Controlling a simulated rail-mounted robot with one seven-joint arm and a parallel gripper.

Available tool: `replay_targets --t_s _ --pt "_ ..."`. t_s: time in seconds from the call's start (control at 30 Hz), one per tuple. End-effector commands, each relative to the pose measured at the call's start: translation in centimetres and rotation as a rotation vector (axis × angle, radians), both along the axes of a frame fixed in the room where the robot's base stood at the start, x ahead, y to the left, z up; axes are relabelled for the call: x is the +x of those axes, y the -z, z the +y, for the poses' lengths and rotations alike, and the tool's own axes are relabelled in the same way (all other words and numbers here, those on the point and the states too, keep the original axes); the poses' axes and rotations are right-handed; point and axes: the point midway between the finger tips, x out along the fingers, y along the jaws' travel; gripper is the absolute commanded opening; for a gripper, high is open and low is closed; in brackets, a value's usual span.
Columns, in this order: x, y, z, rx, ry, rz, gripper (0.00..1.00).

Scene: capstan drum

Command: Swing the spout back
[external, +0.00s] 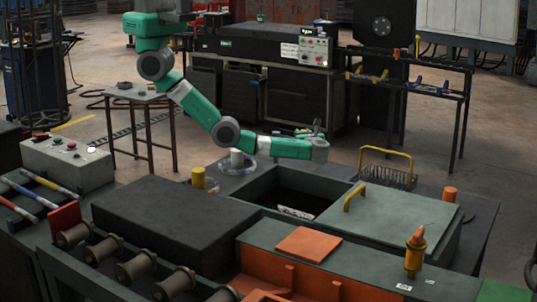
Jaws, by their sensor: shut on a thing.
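My green arm reaches in from the upper left, and its wrist hangs over the far side of the dark square opening (285,190). My gripper (317,130) is at the end of this wrist, small and partly hidden. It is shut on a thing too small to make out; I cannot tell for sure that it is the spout. A short pale cylinder (237,157) stands on a round plate left of the opening, below my forearm. No spout shows clearly.
A grey-green lid (400,222) with a yellow handle (353,197) lies right of the opening. A wire basket (385,172) stands behind it. A yellow post with an orange top (415,252) stands front right. A dark block (172,222) and several rollers are front left.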

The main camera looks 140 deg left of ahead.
Motion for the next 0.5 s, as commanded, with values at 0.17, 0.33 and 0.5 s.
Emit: replay_targets --t_s 0.17,0.33,0.5 --pt "-0.09 0.19 0.04 -0.004 0.000 -0.003 0.48" --pt "-0.06 0.13 0.03 -0.002 0.001 -0.001 0.48" --pt "0.78 0.01 -0.33 -0.001 0.003 -0.002 0.48"
